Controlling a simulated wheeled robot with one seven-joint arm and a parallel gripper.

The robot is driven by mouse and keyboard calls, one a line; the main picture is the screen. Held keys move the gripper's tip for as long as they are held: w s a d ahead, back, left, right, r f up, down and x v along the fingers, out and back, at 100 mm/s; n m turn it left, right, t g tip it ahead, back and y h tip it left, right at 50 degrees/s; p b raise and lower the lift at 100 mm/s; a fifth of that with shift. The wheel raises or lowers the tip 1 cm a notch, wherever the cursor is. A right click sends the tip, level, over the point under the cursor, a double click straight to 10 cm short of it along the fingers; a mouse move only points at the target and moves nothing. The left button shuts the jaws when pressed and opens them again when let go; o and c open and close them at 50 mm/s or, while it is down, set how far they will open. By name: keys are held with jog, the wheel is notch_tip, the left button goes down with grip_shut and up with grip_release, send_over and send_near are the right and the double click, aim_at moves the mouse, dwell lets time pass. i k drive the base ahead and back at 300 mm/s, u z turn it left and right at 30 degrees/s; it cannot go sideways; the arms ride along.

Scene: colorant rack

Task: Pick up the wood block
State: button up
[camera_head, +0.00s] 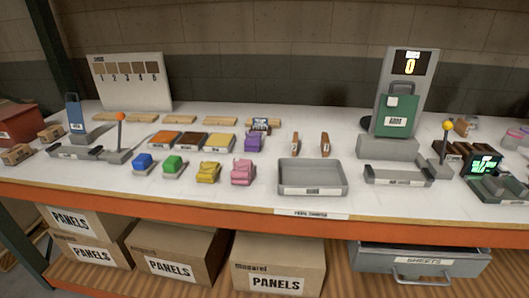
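I cannot tell which piece is the wood block. Two small orange-brown upright pieces stand behind the grey tray: a left one (295,143) and a right one (325,145). Several flat light wood pieces, one of them here (182,119), lie in a row at the back of the table. In front of them are blocks with orange (165,138), brown (192,139) and yellow (219,140) tops. Dark brown blocks (450,151) sit at the right. My gripper is not in view.
A white worktable (380,212) bears an empty grey tray (313,190), a green case (396,115) on a stand, and two lever devices with orange (121,116) and yellow (447,125) knobs. Small coloured pieces stand at front left. Boxes (180,250) and a drawer (420,260) are below.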

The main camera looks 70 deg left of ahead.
aim_at(296, 134)
jog(key=k, duration=1.35)
jog(key=u, duration=0.95)
jog(key=i, duration=2)
jog(key=z, duration=0.05)
